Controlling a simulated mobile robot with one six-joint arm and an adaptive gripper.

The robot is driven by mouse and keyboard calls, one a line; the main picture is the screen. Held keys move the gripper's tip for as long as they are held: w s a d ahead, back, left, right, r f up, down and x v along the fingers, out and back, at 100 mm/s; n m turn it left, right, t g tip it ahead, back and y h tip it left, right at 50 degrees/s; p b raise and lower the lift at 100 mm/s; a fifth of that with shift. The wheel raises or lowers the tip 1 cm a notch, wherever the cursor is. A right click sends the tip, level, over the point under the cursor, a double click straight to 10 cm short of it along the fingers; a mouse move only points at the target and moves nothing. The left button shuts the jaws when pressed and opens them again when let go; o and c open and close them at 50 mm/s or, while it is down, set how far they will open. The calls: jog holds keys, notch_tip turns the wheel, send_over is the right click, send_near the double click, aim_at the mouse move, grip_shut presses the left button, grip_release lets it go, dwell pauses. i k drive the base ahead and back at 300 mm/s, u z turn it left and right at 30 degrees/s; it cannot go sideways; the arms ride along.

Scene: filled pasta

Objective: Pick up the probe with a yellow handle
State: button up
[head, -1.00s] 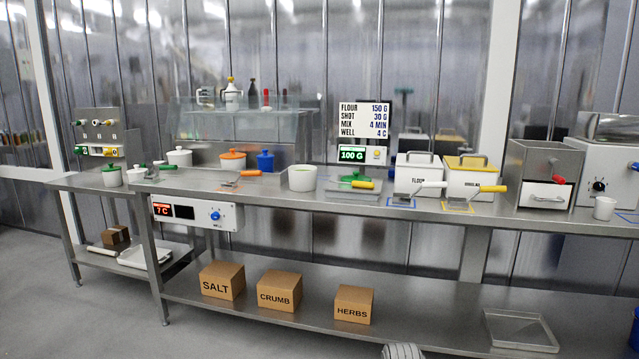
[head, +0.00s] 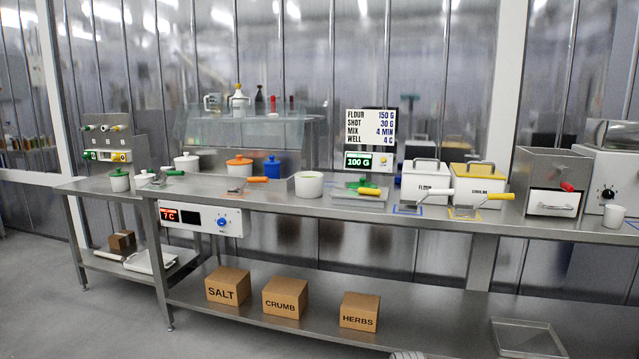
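Several yellow-handled things show in the head view, and at this distance I cannot tell for sure which is the probe. A small yellow-ended piece (head: 120,156) sits low on the wall panel at the far left, beside a green one. A yellow handle (head: 368,191) lies across the flat plate in front of the green 100 G display.
A long steel counter (head: 330,203) runs across the view. Cartons (head: 285,298) sit on the lower shelf. Floor at the front left is clear.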

aim_at(370, 192)
jog(key=z, duration=0.25)
jog(key=i, duration=1.6)
jog(key=u, duration=0.35)
